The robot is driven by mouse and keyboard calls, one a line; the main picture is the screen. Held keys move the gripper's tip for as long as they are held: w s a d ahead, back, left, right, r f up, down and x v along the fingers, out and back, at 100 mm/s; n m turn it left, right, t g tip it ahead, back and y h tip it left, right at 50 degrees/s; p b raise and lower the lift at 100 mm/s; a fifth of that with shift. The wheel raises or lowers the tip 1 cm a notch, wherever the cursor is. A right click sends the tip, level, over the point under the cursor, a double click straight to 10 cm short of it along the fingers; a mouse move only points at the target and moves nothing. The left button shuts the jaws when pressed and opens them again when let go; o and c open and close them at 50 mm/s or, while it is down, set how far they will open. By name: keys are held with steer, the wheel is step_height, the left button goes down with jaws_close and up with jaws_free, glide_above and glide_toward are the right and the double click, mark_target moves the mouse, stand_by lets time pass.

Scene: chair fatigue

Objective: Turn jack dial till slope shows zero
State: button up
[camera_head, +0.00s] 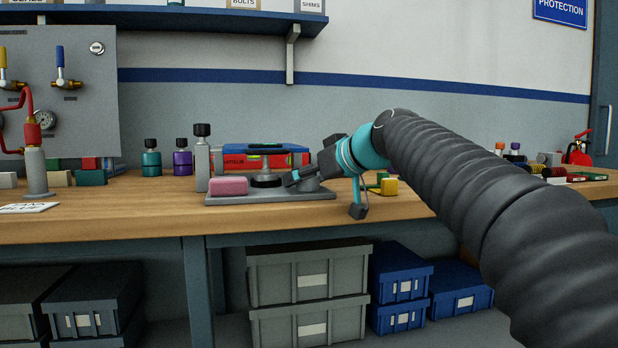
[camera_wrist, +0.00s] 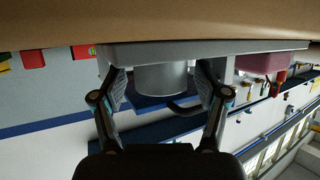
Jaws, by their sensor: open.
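The levelling stand's grey base plate (camera_head: 330,196) lies on the bench. A dark round dial (camera_head: 266,181), which looks like the jack dial, sits low on it under a blue-topped bar (camera_head: 262,148). A small yellow-green patch (camera_head: 254,158) shows below the bar; no slope reading is legible. My gripper (camera_head: 292,179) is low over the plate, just right of the dial. In the wrist view, my gripper (camera_wrist: 160,92) is open, its fingers on either side of a grey cylinder (camera_wrist: 162,78). I cannot tell whether they touch it. The dial is not clearly visible there.
A pink block (camera_head: 229,186) and a grey post (camera_head: 202,160) stand at the plate's left. Purple (camera_head: 183,160) and teal (camera_head: 151,160) bottles stand further left. A yellow block (camera_head: 389,187) is to the right. The front bench edge (camera_head: 130,228) is clear.

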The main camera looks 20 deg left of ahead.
steer(key=c, duration=1.1)
steer(key=shift+d, duration=0.15)
steer(key=shift+c, duration=0.4)
